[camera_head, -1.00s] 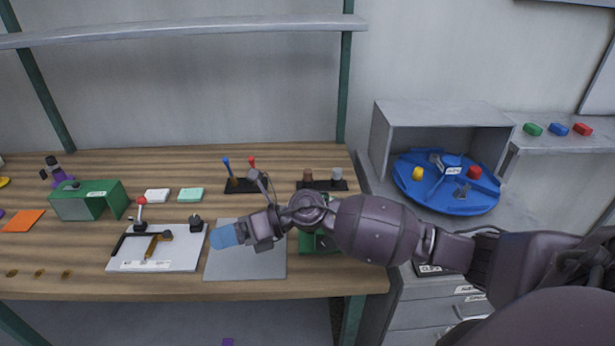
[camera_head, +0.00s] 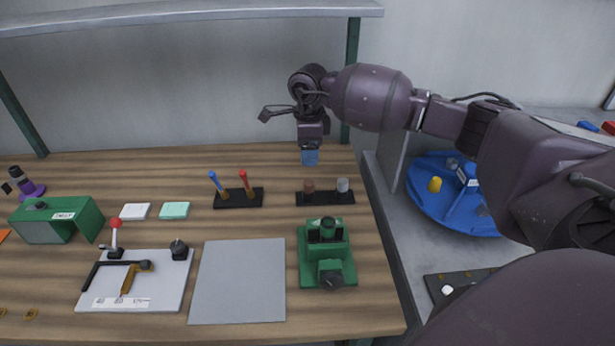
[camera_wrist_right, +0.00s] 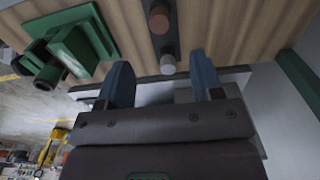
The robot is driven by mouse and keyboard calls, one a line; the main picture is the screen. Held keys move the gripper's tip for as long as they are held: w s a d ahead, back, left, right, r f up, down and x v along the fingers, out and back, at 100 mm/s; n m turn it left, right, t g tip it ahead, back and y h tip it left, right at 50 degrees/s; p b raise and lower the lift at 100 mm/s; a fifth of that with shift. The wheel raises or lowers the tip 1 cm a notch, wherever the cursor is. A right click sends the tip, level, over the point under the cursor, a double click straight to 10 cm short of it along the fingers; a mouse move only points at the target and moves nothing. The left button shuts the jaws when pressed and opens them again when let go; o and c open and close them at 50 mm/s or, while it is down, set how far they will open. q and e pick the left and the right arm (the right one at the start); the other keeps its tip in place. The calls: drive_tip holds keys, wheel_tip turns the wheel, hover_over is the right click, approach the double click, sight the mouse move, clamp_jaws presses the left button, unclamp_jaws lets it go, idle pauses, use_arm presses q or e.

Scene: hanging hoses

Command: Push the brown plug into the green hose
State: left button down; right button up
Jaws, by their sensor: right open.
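The brown plug (camera_head: 308,184) stands upright in a black holder (camera_head: 325,198) beside a grey plug (camera_head: 342,184). In the right wrist view the brown plug (camera_wrist_right: 159,18) is at the top, with the grey plug (camera_wrist_right: 168,62) below it. My right gripper (camera_head: 310,157) points down above and behind the holder, its blue fingers open and empty. In the right wrist view the gripper (camera_wrist_right: 160,64) has its fingers apart, with the grey plug seen between them. A green fixture (camera_head: 327,265) in front of the holder has dark round parts on top. I cannot make out a green hose. My left gripper is out of view.
A grey mat (camera_head: 238,282) lies left of the fixture. A holder with blue and red tools (camera_head: 238,198) stands behind it. A white board with a lever (camera_head: 135,282) and a green box (camera_head: 55,220) are farther left. A blue turntable (camera_head: 450,205) is right. A shelf (camera_head: 180,15) runs above.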

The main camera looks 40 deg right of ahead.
sight(309, 182)
wheel_tip(309, 182, down, 6)
drive_tip(key=shift+s+f, duration=0.1)
drive_tip(key=shift+f, duration=0.15)
wheel_tip(309, 182, down, 4)
drive_tip(key=shift+f+b, duration=0.1)
drive_tip(key=shift+b, duration=0.2)
drive_tip(key=shift+c, duration=0.2)
drive_tip(key=c, duration=0.9)
